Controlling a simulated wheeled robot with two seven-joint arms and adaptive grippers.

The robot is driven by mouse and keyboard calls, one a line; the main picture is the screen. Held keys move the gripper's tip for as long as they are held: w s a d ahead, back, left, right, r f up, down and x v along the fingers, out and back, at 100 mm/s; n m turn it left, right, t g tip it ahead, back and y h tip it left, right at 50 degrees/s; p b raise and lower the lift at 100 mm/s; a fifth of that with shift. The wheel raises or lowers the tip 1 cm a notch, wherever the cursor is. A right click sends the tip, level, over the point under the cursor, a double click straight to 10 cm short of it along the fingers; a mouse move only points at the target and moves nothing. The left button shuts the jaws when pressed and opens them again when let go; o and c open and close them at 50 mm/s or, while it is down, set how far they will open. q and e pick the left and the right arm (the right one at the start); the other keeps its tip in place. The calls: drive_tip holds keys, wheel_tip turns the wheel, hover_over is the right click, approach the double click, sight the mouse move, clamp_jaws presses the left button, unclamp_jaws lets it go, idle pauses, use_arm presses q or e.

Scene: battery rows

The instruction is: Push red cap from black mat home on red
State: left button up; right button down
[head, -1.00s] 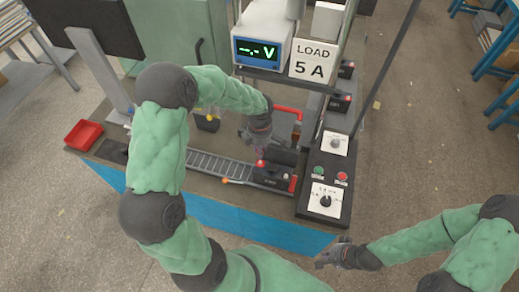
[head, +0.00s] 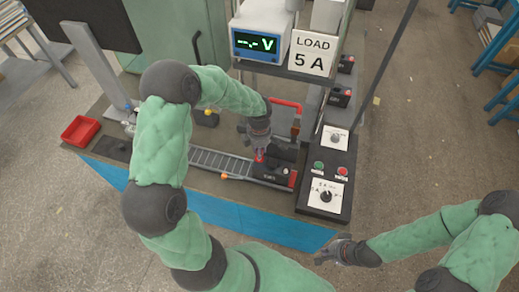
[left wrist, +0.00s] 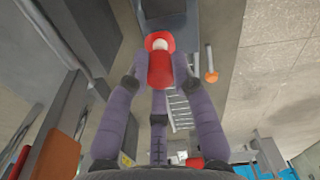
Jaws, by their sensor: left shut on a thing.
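My left gripper (head: 259,152) is shut on the red cap (left wrist: 160,70), which it holds over the left end of the dark battery (head: 271,172) at the front of the bench. In the left wrist view the cap sits between the purple fingers. Its far end meets or overlaps a red ring with a pale post (left wrist: 158,43); I cannot tell how far it is seated. The black mat (head: 116,148) lies bare at the bench's left end. My right gripper (head: 335,250) is empty in front of the bench, its fingers apart.
A red tray (head: 81,130) stands at the far left corner. A ladder-like rack (head: 220,162) lies left of the battery. A control panel (head: 330,167) with knobs stands to the right. A meter (head: 262,38) and a load sign (head: 312,53) rise behind.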

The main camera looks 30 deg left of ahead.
use_arm(q)
drive_tip(key=shift+b, duration=0.7)
idle(1.0)
drive_tip(key=shift+f+b, duration=1.45)
drive_tip(key=shift+b, duration=0.35)
idle(1.7)
drive_tip(key=o, duration=1.3)
drive_tip(key=shift+o, duration=0.2)
drive_tip(key=shift+r, duration=0.15)
drive_tip(key=shift+r+p, duration=1.75)
drive_tip(key=shift+r, duration=1.65)
